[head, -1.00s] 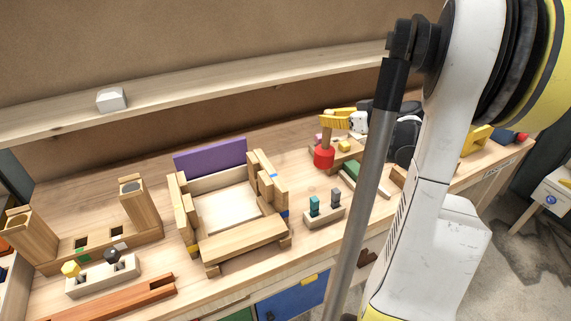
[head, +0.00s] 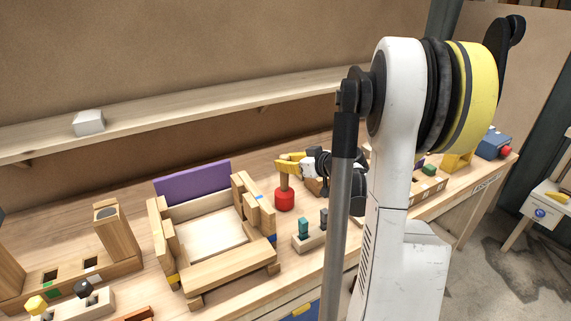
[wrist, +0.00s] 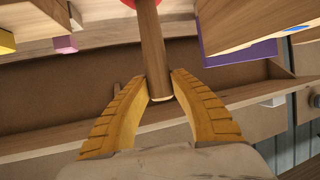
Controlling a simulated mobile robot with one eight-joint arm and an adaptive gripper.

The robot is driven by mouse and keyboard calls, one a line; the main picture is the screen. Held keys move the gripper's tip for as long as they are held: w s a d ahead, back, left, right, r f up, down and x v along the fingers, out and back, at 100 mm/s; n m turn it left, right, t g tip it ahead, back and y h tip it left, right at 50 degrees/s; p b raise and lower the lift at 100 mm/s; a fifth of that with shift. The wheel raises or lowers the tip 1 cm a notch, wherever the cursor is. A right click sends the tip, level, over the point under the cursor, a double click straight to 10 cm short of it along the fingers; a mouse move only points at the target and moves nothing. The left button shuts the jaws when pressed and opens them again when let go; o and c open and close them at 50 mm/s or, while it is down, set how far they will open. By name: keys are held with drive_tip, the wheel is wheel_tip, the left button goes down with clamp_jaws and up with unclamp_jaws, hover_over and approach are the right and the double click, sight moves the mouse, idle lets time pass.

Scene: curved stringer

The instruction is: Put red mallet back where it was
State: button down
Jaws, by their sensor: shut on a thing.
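The red mallet is head-down, with its red head (head: 285,200) below and its wooden handle (head: 284,181) upright. My gripper (head: 284,163), with yellow fingers, is shut on the upper end of the handle. In the wrist view the fingers of my gripper (wrist: 160,88) close around the handle (wrist: 150,45), and a sliver of the red head (wrist: 128,3) shows at the top edge. The mallet is right of the wooden box-like frame and behind a small peg block. I cannot tell whether its head touches the table.
The wooden frame (head: 225,262) with a purple panel (head: 192,182) stands left of the mallet. The peg block (head: 312,242) holds a teal and a dark peg. A shelf (head: 200,110) runs along the back wall.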

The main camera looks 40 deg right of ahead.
drive_tip(key=shift+f, duration=0.25)
drive_tip(key=c, duration=1.2)
unclamp_jaws()
drive_tip(key=shift+r, duration=0.1)
